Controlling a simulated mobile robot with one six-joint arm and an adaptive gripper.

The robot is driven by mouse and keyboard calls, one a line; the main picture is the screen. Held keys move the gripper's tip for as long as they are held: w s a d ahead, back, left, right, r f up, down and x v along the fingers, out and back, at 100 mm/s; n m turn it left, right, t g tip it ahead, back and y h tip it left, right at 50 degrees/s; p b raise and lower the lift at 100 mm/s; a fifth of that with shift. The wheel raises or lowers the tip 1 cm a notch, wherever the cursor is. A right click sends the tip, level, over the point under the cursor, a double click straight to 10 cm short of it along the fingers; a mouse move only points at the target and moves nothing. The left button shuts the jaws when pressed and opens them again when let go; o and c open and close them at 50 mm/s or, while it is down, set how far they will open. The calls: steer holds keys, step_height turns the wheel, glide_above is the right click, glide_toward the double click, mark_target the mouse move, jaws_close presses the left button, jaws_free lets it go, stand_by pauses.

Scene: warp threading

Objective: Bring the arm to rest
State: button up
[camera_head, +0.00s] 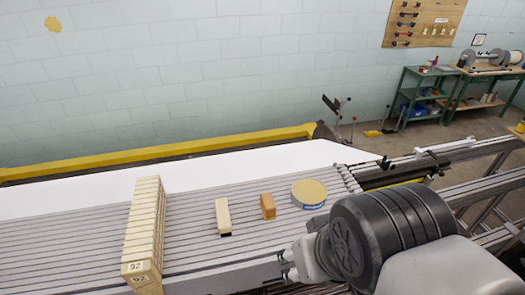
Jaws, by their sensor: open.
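My arm shows at the lower right as a pale grey link with a large black ribbed joint. What looks like the end of my gripper (288,265) shows small just left of the black joint, over the front edge of the grey slatted bed. Its two small tips look apart and I see nothing held between them. The rest of the gripper is hidden behind the joint.
On the bed (90,235) lie a row of cream numbered blocks (144,235), a cream block with a dark end (222,216), an orange-brown block (268,206) and a round tan-topped tin (308,193). A yellow rail (160,153) runs behind. Metal rails (480,190) stand right; green benches (425,95) stand at the back.

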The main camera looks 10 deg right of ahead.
step_height(320, 180, down, 20)
steer(key=b, duration=1.9)
steer(key=shift+r, duration=0.1)
steer(key=shift+o, duration=0.5)
steer(key=shift+r, duration=0.1)
step_height(320, 180, up, 23)
steer(key=p, duration=1.9)
glide_above(268, 201)
steer(key=s, duration=0.6)
steer(key=b+x, duration=0.1)
steer(key=x, duration=1.6)
steer(key=shift+s+f, duration=0.1)
steer(key=shift+f, duration=0.2)
steer(key=shift+s, duration=0.1)
